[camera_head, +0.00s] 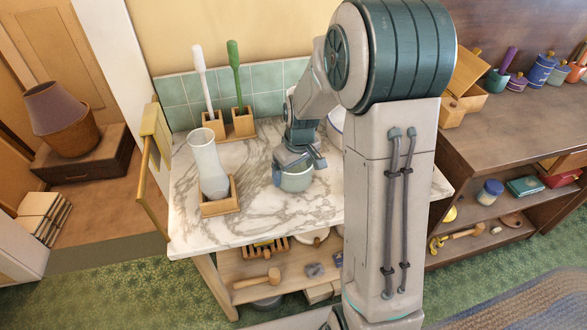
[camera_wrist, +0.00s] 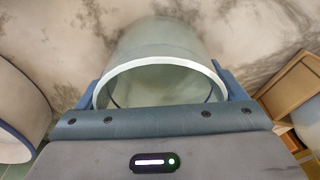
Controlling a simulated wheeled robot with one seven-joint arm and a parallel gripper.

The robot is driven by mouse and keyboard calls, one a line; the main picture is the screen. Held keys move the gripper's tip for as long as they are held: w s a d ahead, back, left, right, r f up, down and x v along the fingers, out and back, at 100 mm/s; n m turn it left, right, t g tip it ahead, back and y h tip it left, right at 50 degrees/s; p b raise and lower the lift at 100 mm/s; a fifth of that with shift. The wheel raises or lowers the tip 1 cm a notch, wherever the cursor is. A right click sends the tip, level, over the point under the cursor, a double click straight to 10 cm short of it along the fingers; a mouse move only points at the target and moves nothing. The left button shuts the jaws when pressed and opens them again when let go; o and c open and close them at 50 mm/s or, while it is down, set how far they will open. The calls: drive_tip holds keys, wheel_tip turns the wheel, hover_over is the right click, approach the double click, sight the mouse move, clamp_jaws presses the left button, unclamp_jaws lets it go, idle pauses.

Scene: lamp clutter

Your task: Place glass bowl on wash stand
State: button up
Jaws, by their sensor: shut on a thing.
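The glass bowl (camera_head: 297,180) is pale green and upright, over the marble top of the wash stand (camera_head: 270,220). My gripper (camera_head: 298,164) is above it, shut on it. In the wrist view the glass bowl (camera_wrist: 160,40) shows its thick pale rim and round wall between the two blue fingers of my gripper (camera_wrist: 160,92). Marble lies behind the bowl there. I cannot tell whether the bowl's base touches the marble or hangs just above it.
A tall frosted vase (camera_head: 207,165) stands in a wooden holder left of the bowl. White and green brushes (camera_head: 236,75) stand in wooden holders at the back. A white basin (camera_wrist: 18,105) with a blue rim is close by. The front marble is clear.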

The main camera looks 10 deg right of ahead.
drive_tip(key=shift+f, duration=0.15)
drive_tip(key=o, duration=0.9)
wheel_tip(320, 180, up, 12)
drive_tip(key=s, duration=0.2)
drive_tip(key=s+m, duration=0.1)
drive_tip(key=s, duration=0.5)
drive_tip(key=s+r+m, duration=0.1)
drive_tip(key=s+m, duration=0.1)
drive_tip(key=s, duration=0.4)
drive_tip(key=s+r+m+t, duration=0.1)
drive_tip(key=s, duration=0.6)
drive_tip(key=shift+a+r+m+h+p, duration=0.1)
drive_tip(key=shift+r+m+h+p, duration=0.2)
drive_tip(key=shift+m, duration=0.1)
